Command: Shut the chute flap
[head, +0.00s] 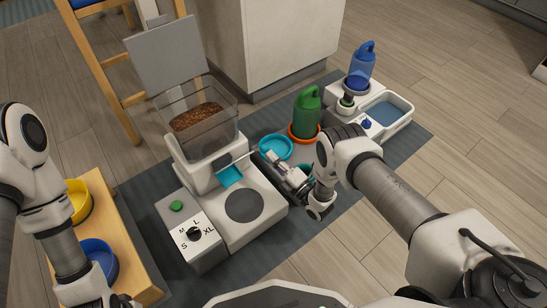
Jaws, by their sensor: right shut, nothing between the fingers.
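The pet feeder (203,158) stands on the dark mat, with a clear hopper of brown kibble (197,117) on top. At its front is a chute opening with a light blue piece (229,177) in it, and a thin pale bar or flap edge (236,159) reaches right from it. I cannot tell clearly how far the flap stands open. My right gripper (266,158) is shut and empty, just right of the chute near that edge; contact is unclear. My left arm reaches the bottom left, and its gripper (122,301) is mostly cut off by the frame.
A control box with a green button (176,206) and a dial (194,233) stands front left of the feeder. Yellow (79,201) and blue (97,262) bowls sit left.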

